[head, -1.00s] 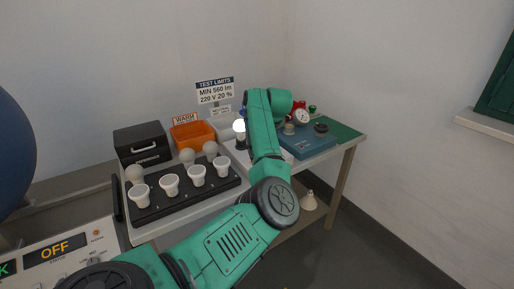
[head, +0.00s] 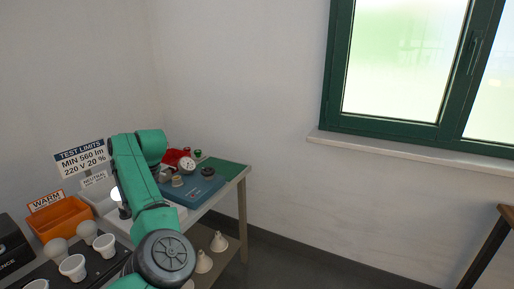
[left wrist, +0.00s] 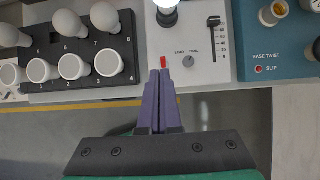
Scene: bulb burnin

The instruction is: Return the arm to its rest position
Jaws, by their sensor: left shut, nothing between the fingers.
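My left arm (head: 138,175) is green and reaches over the bench in the head view. Its gripper is hidden there behind the arm links. In the left wrist view the left gripper (left wrist: 160,78) has its two purple fingers together with nothing between them. The fingertips appear over the front edge of the white tester panel (left wrist: 205,78), close to a small red switch (left wrist: 163,62). A glowing bulb (left wrist: 167,4) stands beyond them and also shows in the head view (head: 117,195). My right gripper is not in view.
A black rack (left wrist: 120,28) with several white bulbs lies left of the fingers. A blue base twist device (head: 197,188) sits to the right. An orange WARM bin (head: 62,220) stands at left. Lamps rest on the lower shelf (head: 220,241).

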